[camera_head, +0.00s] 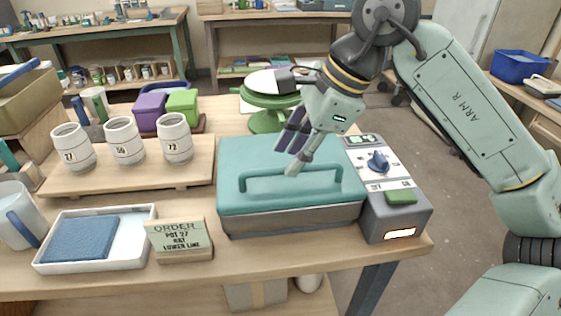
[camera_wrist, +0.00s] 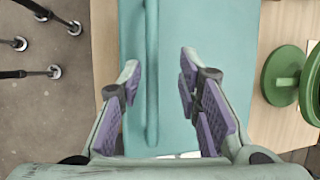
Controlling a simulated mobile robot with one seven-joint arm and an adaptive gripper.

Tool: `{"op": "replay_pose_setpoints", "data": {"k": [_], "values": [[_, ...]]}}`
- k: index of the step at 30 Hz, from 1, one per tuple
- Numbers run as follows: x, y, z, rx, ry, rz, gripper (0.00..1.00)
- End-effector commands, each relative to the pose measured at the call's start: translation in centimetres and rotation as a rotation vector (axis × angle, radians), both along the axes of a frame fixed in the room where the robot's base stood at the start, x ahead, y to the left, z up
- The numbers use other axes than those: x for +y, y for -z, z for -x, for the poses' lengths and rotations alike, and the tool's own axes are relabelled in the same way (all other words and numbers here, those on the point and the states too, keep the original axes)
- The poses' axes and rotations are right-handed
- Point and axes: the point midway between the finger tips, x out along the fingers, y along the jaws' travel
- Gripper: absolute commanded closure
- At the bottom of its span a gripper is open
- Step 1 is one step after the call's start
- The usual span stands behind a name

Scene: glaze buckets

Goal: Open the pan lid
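The pan lid (camera_head: 290,193) is a flat teal cover with a long raised bar handle (camera_head: 262,178). It sits shut on a grey-brown pan base (camera_head: 290,220) on the table. My gripper (camera_head: 287,153) is above the lid, pointing down, with its purple-padded fingers apart and nothing between the pads. In the wrist view the handle (camera_wrist: 152,75) runs lengthwise between the two open fingertips (camera_wrist: 160,68), nearer the left one. A fingertip looks close to the handle in the head view. I cannot tell whether it touches.
A control box (camera_head: 395,205) with a blue knob (camera_head: 378,161) stands right against the pan. A green turntable (camera_head: 268,100) is behind it. Numbered white pots (camera_head: 123,140) stand on a board at left. An order sign (camera_head: 180,241) and a white tray (camera_head: 140,240) are at front left.

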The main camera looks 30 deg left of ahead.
Motion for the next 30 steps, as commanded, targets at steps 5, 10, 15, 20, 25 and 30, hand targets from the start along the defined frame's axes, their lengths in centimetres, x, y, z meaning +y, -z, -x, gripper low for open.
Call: {"op": "replay_pose_setpoints", "data": {"k": [5,10,15,20,25,30], "values": [[-0.5,0.5,-0.3,0.001,0.001,0.001,0.69],[-0.6,0.5,-0.4,0.001,0.000,0.001,0.69],[-0.6,0.5,-0.4,0.001,0.000,0.001,0.69],[-0.6,0.4,-0.3,0.000,0.000,0.000,0.69],[-0.6,-1.6,-0.3,0.000,0.000,0.000,0.69],[-0.6,-7.0,-0.3,0.000,0.000,0.000,0.69]]}}
